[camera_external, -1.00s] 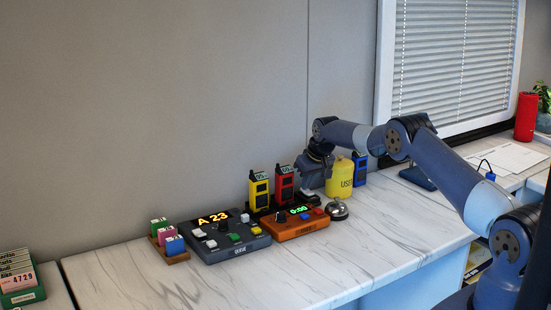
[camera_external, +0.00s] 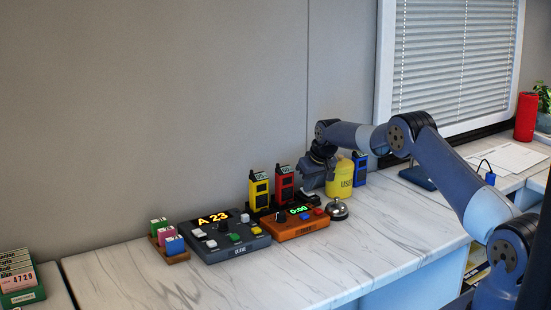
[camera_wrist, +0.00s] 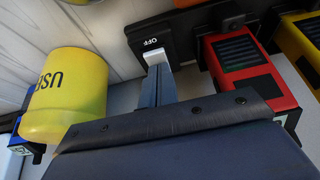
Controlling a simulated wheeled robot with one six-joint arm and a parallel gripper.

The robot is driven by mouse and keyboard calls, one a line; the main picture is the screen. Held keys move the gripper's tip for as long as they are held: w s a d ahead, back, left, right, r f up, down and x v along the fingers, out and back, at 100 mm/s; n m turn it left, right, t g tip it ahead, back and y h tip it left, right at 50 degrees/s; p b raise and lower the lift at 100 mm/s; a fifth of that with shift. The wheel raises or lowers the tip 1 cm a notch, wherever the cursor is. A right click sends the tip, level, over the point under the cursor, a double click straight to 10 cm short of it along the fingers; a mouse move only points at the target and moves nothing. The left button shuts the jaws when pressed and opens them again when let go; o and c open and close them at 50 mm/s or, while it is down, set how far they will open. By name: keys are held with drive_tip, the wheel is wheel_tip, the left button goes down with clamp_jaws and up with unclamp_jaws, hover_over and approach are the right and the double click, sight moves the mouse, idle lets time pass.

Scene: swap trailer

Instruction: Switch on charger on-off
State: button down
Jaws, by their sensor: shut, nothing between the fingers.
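The charger is a black base (camera_wrist: 180,36) with white "OFF" lettering, upside down in the wrist view. A red radio (camera_wrist: 250,72) and a yellow radio (camera_wrist: 307,35) stand in it. They also show in the external view, red (camera_external: 284,183) and yellow (camera_external: 259,190), against the back wall. My gripper (camera_wrist: 157,58) is shut and empty. Its fingertips are right by the "OFF" lettering; I cannot tell whether they touch the base. The switch itself is hidden or cannot be told from the fingertips. In the external view my gripper (camera_external: 309,189) is just right of the red radio.
A yellow can (camera_wrist: 66,95) stands close beside my gripper, with a blue radio (camera_external: 360,168) beyond it. An orange timer box (camera_external: 296,228), a bell (camera_external: 338,210) and a grey queue box (camera_external: 228,240) stand in front. The front right of the counter is clear.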

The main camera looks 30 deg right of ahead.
drive_tip(key=shift+s+f, duration=0.15)
drive_tip(key=shift+f, duration=0.1)
drive_tip(key=shift+s+r, duration=0.15)
drive_tip(key=shift+r, duration=0.45)
drive_tip(key=v, duration=1.3)
drive_tip(key=shift+w+r+b, duration=0.15)
drive_tip(key=shift+w+b, duration=0.1)
drive_tip(key=shift+b, duration=0.15)
drive_tip(key=shift+w+r, duration=0.2)
drive_tip(key=shift+w, duration=0.45)
drive_tip(key=shift+f, duration=0.15)
drive_tip(key=p+x, duration=0.2)
drive_tip(key=x, duration=1.1)
drive_tip(key=shift+f, duration=0.4)
